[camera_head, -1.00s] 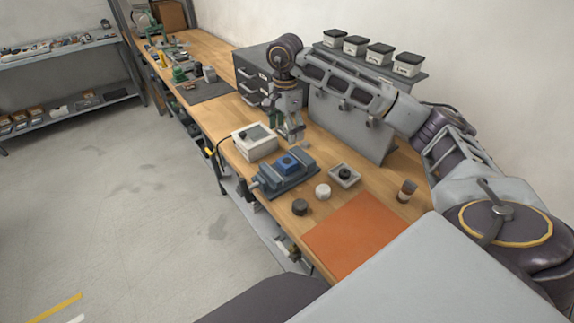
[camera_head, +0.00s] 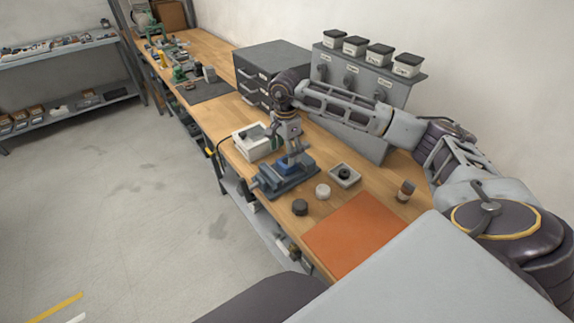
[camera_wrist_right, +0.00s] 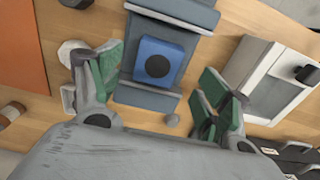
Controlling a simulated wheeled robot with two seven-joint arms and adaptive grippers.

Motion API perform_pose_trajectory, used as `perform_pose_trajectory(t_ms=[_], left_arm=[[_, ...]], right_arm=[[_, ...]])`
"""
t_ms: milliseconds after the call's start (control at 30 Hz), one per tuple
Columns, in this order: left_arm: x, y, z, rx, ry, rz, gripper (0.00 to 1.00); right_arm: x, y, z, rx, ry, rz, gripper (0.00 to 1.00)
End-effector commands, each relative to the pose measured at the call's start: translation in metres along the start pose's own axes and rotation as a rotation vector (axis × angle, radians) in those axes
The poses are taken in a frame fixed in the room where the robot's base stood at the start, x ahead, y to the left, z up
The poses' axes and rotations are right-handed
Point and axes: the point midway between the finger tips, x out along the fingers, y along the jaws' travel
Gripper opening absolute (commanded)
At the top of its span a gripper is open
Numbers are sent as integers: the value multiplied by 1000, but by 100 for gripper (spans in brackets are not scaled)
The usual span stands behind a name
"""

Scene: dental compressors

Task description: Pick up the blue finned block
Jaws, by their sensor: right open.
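The blue finned block (camera_wrist_right: 160,62) sits on the grey-blue vise (camera_wrist_right: 150,97), between its jaws, in the right wrist view. A dark round spot shows on the block's face. In the head view the block (camera_head: 287,168) is partly hidden by my right gripper (camera_head: 293,155), which hangs just above the vise (camera_head: 272,180). In the right wrist view my right gripper (camera_wrist_right: 160,88) is open, its green-padded fingers on either side of the block and apart from it. Nothing is between the pads but part of the block and vise. My left gripper is not in view.
A white box with a black knob (camera_head: 250,141) stands left of the vise. A black puck (camera_head: 300,207), a white puck (camera_head: 323,191) and a small grey tray (camera_head: 345,175) lie right of it. An orange mat (camera_head: 350,233) lies in front. A grey rack (camera_head: 350,125) stands behind.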

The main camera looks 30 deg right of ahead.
Motion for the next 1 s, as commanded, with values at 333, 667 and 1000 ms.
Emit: perform_pose_trajectory(t_ms=[333,667,1000], left_arm=[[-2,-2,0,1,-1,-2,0],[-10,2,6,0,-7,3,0],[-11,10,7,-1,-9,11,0]], right_arm=[[6,1,1,0,0,2,77],[38,3,4,0,0,2,77],[52,2,4,0,0,0,77]])
